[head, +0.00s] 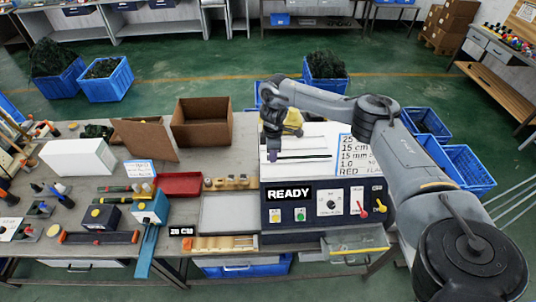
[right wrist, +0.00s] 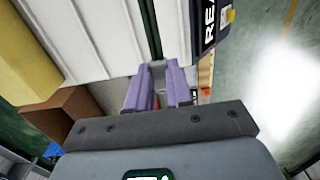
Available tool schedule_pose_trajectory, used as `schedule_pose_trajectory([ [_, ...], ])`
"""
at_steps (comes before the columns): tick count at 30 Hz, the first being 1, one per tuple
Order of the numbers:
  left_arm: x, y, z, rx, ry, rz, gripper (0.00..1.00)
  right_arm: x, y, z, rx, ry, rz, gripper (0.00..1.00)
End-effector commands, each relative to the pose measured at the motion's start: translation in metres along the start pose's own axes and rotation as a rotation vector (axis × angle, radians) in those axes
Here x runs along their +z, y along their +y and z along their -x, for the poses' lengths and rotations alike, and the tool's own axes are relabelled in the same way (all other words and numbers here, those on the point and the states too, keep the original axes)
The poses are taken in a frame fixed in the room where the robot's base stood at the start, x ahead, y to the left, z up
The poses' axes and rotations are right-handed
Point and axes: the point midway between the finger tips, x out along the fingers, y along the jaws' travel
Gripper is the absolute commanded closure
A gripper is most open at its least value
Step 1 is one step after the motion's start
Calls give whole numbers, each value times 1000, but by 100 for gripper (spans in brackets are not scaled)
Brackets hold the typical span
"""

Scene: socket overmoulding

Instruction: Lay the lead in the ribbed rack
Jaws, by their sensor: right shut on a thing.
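My right gripper (head: 272,154) reaches down over the white top of the machine, at its left side, in the head view. In the right wrist view its purple fingers (right wrist: 161,88) are shut on a small grey piece (right wrist: 158,74), which I take for the lead's end; a little red shows below it. The rest of the lead is hidden or too small to make out. A long pale wooden holder (head: 222,244) lies at the bench's front edge; I cannot tell for sure that it is the ribbed rack. Another wooden holder (head: 232,183) with small pieces stands left of the machine.
The machine's front panel (head: 318,205) reads READY and carries knobs and buttons. A grey plate (head: 229,214), a red tray (head: 180,185) and a blue device (head: 151,207) stand left of it. An open cardboard box (head: 202,122) stands behind. A clear bin (head: 355,243) hangs at front right.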

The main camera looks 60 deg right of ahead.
Motion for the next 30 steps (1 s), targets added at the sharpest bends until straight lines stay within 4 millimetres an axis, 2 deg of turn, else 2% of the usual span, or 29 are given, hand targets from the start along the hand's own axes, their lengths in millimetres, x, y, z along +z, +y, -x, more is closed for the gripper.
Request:
schedule_pose_trajectory([
  [10,0,-3,2,-8,-2,-10,100,0,0,1,0,0,1,100],
  [15,-3,-3,11,-9,-3,-11,100,0,-1,3,-2,0,1,100],
  [30,4,0,-12,-1,-2,-1,100,0,0,-49,-1,-1,0,100],
])
